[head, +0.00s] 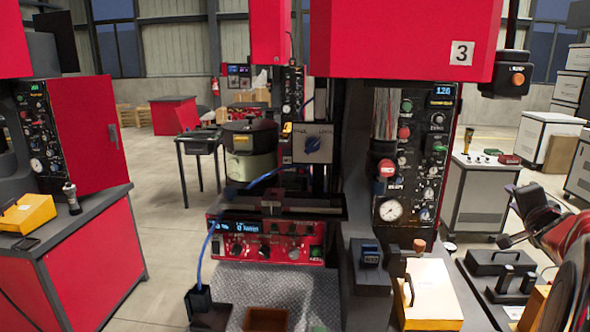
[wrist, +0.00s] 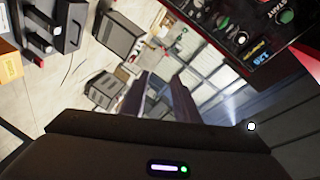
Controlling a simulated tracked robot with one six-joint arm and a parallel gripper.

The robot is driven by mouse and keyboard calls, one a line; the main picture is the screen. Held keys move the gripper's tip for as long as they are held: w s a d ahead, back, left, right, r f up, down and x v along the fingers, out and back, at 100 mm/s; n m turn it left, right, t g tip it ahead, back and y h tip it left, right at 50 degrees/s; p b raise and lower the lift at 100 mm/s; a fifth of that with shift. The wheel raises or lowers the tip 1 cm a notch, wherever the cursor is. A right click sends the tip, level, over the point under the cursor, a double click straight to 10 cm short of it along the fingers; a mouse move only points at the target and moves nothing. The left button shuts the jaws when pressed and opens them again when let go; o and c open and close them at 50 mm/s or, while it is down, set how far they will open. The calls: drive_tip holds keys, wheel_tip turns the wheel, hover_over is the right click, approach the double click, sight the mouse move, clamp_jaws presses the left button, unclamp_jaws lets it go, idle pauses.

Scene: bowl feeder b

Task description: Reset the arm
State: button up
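My gripper (head: 507,216) shows at the right edge of the head view, at the end of my red and black arm. Its two dark fingers stand apart, one above the other, with nothing between them. In the wrist view the two fingers (wrist: 163,76) are also apart, with only the distant room showing in the gap. The gripper is in the air, to the right of the red machine (head: 400,40) marked 3. Part of my arm is cut off by the frame edge.
A yellow box (head: 430,290) stands on the bench right of the machine. A black tray (head: 500,275) with upright handles lies below my gripper. A control panel (head: 415,160) with a gauge faces forward. Grey cabinets (head: 480,190) stand behind on open floor.

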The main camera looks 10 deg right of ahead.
drive_tip(key=s+f+n+g+h, duration=0.1)
drive_tip(key=s+f+n+g, duration=0.1)
drive_tip(key=s+f+g, duration=0.3)
drive_tip(key=s+a+f+n+g+y, duration=0.1)
drive_tip(key=s+a+f+n+g, duration=0.2)
drive_tip(key=a, duration=0.4)
drive_tip(key=s+a+f+n+y, duration=0.1)
drive_tip(key=s+a+f+n, duration=0.15)
drive_tip(key=a+f, duration=0.35)
drive_tip(key=s+a+n+y, duration=0.2)
drive_tip(key=s+a+n, duration=0.1)
drive_tip(key=a, duration=1)
drive_tip(key=s+a+f+n+y, duration=0.1)
drive_tip(key=s+a+n+y, duration=0.2)
drive_tip(key=a, duration=1)
drive_tip(key=s+a+f+n+y, duration=0.1)
drive_tip(key=a+n, duration=0.4)
drive_tip(key=a, duration=0.8)
drive_tip(key=shift+s+n+y, duration=0.35)
drive_tip(key=shift+s+y, duration=0.55)
drive_tip(key=shift+s, duration=0.25)
